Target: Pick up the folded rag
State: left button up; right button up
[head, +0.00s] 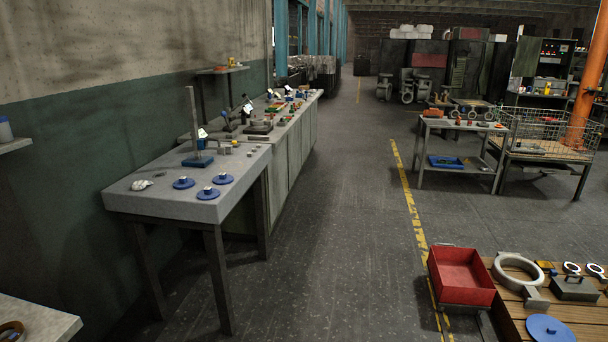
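No cloth that I can clearly make out as a folded rag shows in the head view. A small whitish lump (141,185) lies at the left end of the grey-topped table (190,207); it is too small to tell whether it is cloth. Three blue discs with knobs (208,194) lie near it on the same top. Neither of my grippers is in view.
A stand with a tall post (191,125) rises from the grey table. A long bench (294,135) runs behind it along the wall. A red bin (461,276) stands beside a wooden platform (570,315) with castings. The grey floor (330,240) between is clear.

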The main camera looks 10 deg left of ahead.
aim_at(139, 185)
jog(key=i+u, duration=0.25)
jog(key=i, duration=0.2)
jog(key=i+u, duration=0.25)
jog(key=i, duration=0.25)
jog(key=i+u, duration=0.3)
jog(key=i, duration=0.2)
jog(key=i+l+u, duration=0.25)
jog(key=i, duration=0.2)
